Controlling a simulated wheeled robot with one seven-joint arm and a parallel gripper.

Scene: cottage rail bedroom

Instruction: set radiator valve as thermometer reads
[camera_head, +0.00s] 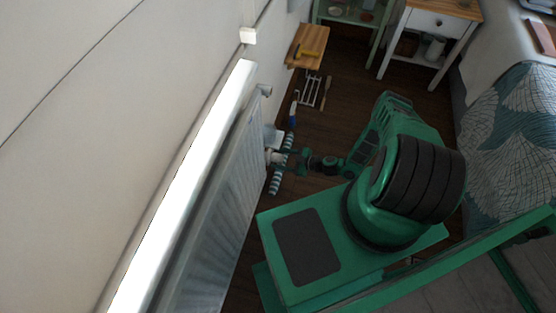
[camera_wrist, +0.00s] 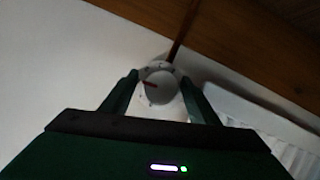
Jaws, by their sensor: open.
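The radiator (camera_head: 215,200) runs along the wall on the left in the head view; part of its white ribbed side shows in the wrist view (camera_wrist: 290,152). The round white valve knob (camera_wrist: 161,84) has a red pointer mark and dark marks around it. My gripper (camera_wrist: 160,88) is open, with one finger on each side of the knob; I cannot tell whether they touch it. In the head view my gripper (camera_head: 277,158) is at the radiator's far end, and the valve (camera_head: 268,155) is small and partly hidden there. I cannot make out a thermometer.
A small wooden stool (camera_head: 307,46) with a yellow-handled tool stands by the wall. A white side table (camera_head: 432,25) and a bed with a patterned cover (camera_head: 515,135) are at right. Dark floor lies between.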

